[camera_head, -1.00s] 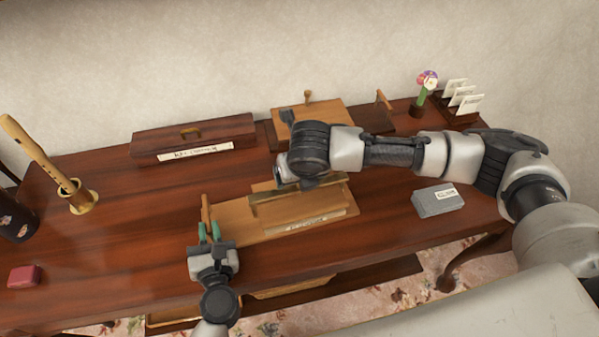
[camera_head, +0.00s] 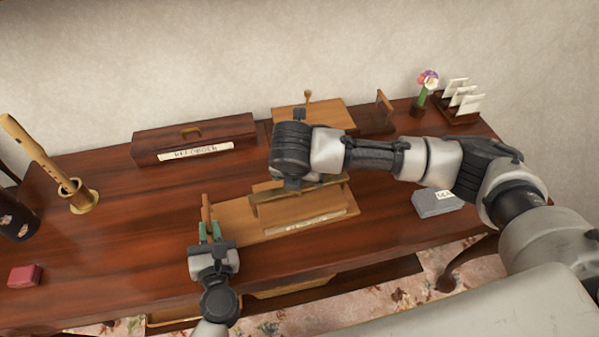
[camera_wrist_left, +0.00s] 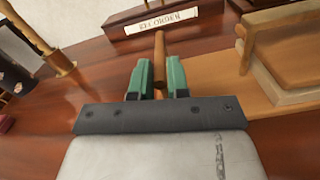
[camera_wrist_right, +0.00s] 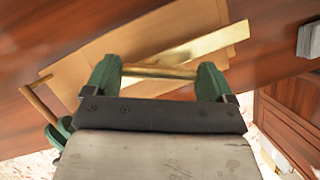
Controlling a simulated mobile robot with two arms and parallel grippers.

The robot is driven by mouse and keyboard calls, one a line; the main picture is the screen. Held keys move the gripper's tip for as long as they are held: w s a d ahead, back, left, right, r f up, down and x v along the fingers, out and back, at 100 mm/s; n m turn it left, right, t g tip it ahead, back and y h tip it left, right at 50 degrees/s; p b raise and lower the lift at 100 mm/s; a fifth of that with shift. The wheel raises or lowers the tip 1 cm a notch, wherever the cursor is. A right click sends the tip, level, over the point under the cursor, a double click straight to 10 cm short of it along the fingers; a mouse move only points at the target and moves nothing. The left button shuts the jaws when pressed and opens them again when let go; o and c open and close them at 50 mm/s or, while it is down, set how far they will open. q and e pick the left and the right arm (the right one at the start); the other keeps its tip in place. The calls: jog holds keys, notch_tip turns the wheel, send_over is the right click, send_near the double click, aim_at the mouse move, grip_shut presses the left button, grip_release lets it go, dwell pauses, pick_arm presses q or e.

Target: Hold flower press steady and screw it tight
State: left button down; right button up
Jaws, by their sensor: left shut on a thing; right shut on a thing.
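The flower press lies on the desk. Its wooden base board (camera_head: 240,222) carries a raised block with a brass bar (camera_head: 300,190) across it and a pale label strip on its front side. An upright wooden handle (camera_head: 206,205) stands at its left end. My left gripper (camera_head: 210,231) is shut on this handle; in the left wrist view the handle (camera_wrist_left: 159,58) stands between the green fingers. My right gripper (camera_wrist_right: 158,76) is shut on a brass crosspiece (camera_wrist_right: 160,72), spanning finger to finger just by the brass bar (camera_wrist_right: 200,48). In the head view my right wrist hides that grip.
A long brown box labelled recorder (camera_head: 193,138) lies behind, left of a second wooden stand (camera_head: 330,116). A grey box (camera_head: 437,202) sits to the right, a letter rack (camera_head: 460,104) at the back right. A flute in a brass holder (camera_head: 83,202) and a red box (camera_head: 25,276) stand left.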

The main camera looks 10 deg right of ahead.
jog(key=m+g+h, duration=0.1)
jog(key=m, duration=0.2)
jog(key=m+h, duration=0.1)
jog(key=m, duration=0.3)
jog(key=shift+w+a+g, duration=0.1)
jog(key=shift+g, duration=0.3)
jog(key=m+g, duration=0.1)
jog(key=m, duration=0.3)
jog(key=shift+w+r+h, duration=0.1)
jog(key=shift+h, duration=0.3)
jog(key=m+g, duration=0.1)
jog(key=m, duration=0.2)
jog(key=shift+m+g, duration=0.3)
jog(key=shift+g, duration=0.1)
jog(key=m+g, duration=0.1)
jog(key=m, duration=0.2)
jog(key=shift+w+m+y, duration=0.1)
jog(key=shift+m+y, duration=0.2)
jog(key=m+g, duration=0.1)
jog(key=m, duration=0.2)
jog(key=shift+m+y, duration=0.4)
jog(key=m+g+y, duration=0.1)
jog(key=m, duration=0.2)
jog(key=shift+m+g+y, duration=0.4)
jog(key=shift+m+y, duration=0.3)
jog(key=shift+m, duration=1.3)
